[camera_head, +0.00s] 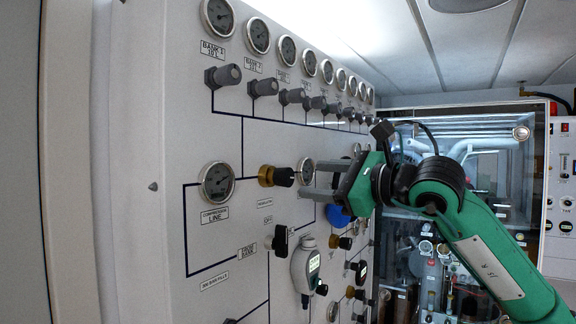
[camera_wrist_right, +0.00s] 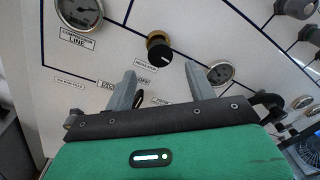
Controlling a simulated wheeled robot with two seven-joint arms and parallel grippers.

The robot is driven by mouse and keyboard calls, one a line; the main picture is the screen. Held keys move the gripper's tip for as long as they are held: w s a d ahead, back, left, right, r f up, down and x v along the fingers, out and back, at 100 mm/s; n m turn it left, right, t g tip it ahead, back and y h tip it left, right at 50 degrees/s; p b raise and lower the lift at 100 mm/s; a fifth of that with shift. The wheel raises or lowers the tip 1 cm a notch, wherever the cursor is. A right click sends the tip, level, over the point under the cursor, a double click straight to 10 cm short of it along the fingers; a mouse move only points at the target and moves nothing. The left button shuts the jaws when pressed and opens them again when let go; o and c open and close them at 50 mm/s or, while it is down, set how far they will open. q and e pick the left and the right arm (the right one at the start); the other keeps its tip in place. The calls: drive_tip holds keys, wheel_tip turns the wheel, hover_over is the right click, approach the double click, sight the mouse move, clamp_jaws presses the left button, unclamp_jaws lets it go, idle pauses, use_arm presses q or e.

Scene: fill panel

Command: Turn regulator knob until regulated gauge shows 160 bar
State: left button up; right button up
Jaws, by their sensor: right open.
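The regulator knob (camera_head: 277,176), with a brass collar and black cap, sticks out from the grey-white panel. In the right wrist view the knob (camera_wrist_right: 160,50) lies just beyond and between the fingertips, apart from them. My right gripper (camera_head: 304,180) is open and empty, fingers pointing at the knob from the right; its fingers also show in the wrist view (camera_wrist_right: 160,82). A small round gauge (camera_head: 306,170), apparently the regulated gauge, is right of the knob, partly behind the fingers. That gauge (camera_wrist_right: 220,72) shows beside the right finger; its reading is too small to tell. My left gripper is out of view.
The compressor line gauge (camera_head: 217,182) is left of the knob. A row of grey knobs (camera_head: 264,87) and gauges runs above. A black knob (camera_head: 281,240) and a grey device with a display (camera_head: 306,265) stick out below. Free room lies in front of the panel.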

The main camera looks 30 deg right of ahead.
sight(289, 177)
drive_tip(key=p+x, duration=0.3)
drive_tip(key=x, duration=0.3)
drive_tip(key=shift+w+r, duration=0.15)
drive_tip(key=shift+w, duration=0.25)
drive_tip(key=shift+w+a+p, duration=0.2)
drive_tip(key=shift+w+p, duration=0.15)
drive_tip(key=shift+w, duration=0.15)
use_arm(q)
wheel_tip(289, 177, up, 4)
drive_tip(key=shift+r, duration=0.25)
